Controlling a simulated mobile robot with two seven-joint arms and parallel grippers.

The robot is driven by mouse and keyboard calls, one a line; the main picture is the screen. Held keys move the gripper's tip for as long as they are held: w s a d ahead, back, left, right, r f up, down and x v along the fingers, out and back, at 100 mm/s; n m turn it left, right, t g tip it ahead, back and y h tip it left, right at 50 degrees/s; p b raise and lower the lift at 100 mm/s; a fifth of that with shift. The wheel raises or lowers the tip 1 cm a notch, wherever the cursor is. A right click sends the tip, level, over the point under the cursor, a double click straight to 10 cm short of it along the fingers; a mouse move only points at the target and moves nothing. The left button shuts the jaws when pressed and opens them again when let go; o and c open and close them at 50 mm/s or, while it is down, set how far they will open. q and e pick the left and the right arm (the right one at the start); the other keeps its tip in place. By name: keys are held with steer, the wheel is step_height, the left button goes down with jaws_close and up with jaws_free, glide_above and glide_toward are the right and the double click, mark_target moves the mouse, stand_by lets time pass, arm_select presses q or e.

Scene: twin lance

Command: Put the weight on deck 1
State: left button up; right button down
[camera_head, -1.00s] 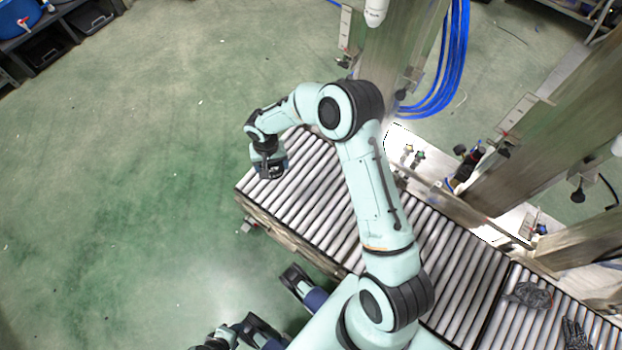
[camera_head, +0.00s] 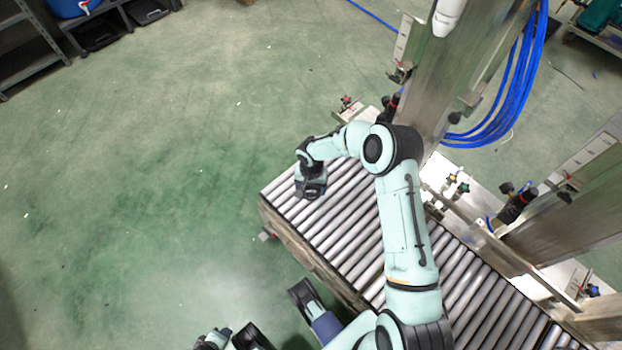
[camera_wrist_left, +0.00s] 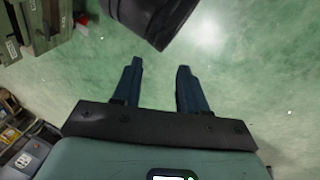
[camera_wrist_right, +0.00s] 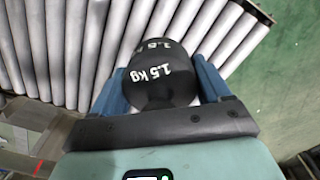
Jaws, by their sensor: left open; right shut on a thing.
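The weight (camera_wrist_right: 160,82) is a dark cylinder marked "1.5 kg" in the right wrist view. My right gripper (camera_wrist_right: 162,90) is shut on it, with one blue finger on each side. In the head view my right gripper (camera_head: 310,190) is over the far left end of the roller conveyor (camera_head: 350,225); the weight is hardly visible there. I cannot tell whether the weight touches the rollers. My left gripper (camera_wrist_left: 158,72) is open and empty above the green floor, with a black part at the top of its view. No deck label is readable.
Metal posts (camera_head: 470,70) with blue hoses (camera_head: 520,90) stand behind the conveyor on the right. Shelving (camera_head: 30,50) is at the far left. The green floor (camera_head: 170,180) left of the conveyor is open.

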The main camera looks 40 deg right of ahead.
steer(key=shift+w+f+b, duration=0.15)
steer(key=shift+f+b, duration=0.7)
steer(key=shift+f, duration=3.15)
arm_select(q)
steer(key=w+a+f, duration=0.1)
steer(key=w+f+t, duration=0.1)
steer(key=shift+w+a+y, duration=0.3)
steer(key=shift+w+a, duration=0.05)
steer(key=shift+f, duration=0.15)
arm_select(e)
steer(key=shift+f, duration=0.1)
arm_select(q)
steer(key=shift+s+f, duration=0.1)
steer(key=shift+s, duration=0.1)
arm_select(e)
jaws_free()
steer(key=shift+f, duration=0.1)
